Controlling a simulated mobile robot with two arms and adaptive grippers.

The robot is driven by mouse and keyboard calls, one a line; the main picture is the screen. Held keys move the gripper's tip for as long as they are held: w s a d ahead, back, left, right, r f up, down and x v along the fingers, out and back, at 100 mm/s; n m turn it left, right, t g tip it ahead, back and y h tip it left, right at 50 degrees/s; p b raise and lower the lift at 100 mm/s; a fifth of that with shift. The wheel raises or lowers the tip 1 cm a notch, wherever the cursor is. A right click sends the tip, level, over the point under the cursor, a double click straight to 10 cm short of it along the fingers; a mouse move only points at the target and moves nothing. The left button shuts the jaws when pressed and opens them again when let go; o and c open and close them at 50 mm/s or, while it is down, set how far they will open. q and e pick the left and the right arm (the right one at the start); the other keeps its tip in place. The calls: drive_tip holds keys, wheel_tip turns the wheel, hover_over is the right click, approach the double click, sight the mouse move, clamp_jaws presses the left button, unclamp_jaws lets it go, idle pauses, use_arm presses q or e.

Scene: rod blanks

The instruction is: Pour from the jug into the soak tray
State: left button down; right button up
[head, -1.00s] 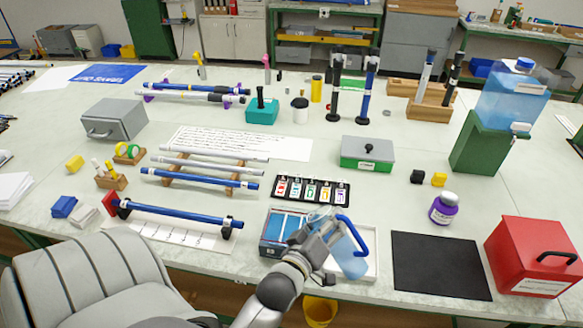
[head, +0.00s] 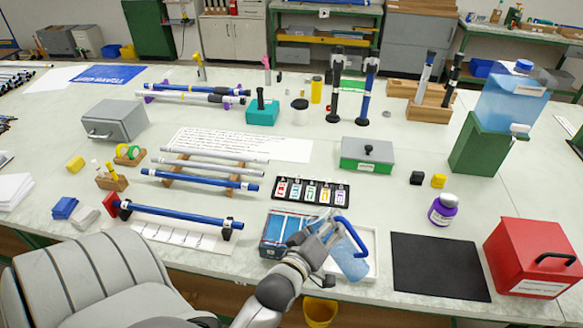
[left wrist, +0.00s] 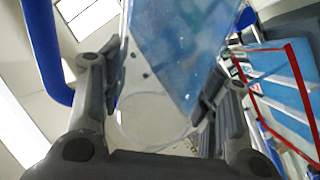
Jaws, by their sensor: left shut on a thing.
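The clear jug (head: 352,264) with a blue handle (head: 350,236) and pale blue liquid is tilted over a white tray (head: 372,272) near the front edge of the table. My left gripper (head: 324,232) is shut on the jug. In the left wrist view its fingers lie on either side of the clear jug wall (left wrist: 172,62), with the blue handle at left. An open tray with blue inside (head: 284,230), likely the soak tray, stands just left of the jug. A red line (left wrist: 300,88) shows along it in the left wrist view. I see no clear stream. My right gripper is not in view.
A black mat (head: 440,266) and a red box (head: 535,258) lie to the right. A purple bottle (head: 443,209) and a strip of coloured labels (head: 311,191) stand behind. A blue rod on a stand (head: 180,215) lies left. A yellow bucket (head: 320,312) is below the table edge.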

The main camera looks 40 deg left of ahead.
use_arm(q)
drive_tip(key=shift+p, duration=0.3)
idle(0.5)
drive_tip(key=shift+a+f+n+h+p, duration=0.1)
drive_tip(key=shift+f+n+h+p, duration=0.25)
drive_tip(key=shift+f+n, duration=0.4)
idle(2.1)
drive_tip(key=shift+r, duration=0.2)
drive_tip(key=shift+a+n+p, duration=0.1)
drive_tip(key=shift+n+p, duration=0.25)
drive_tip(key=shift+p, duration=0.1)
drive_tip(key=shift+r, duration=0.1)
idle(0.6)
drive_tip(key=shift+r+n+p, duration=0.1)
drive_tip(key=shift+n+p, duration=0.2)
drive_tip(key=shift+p, duration=0.2)
idle(0.7)
drive_tip(key=shift+a+r+n+h+p, duration=0.1)
drive_tip(key=shift+n+h+p, duration=0.2)
drive_tip(key=shift+p, duration=0.1)
idle(0.7)
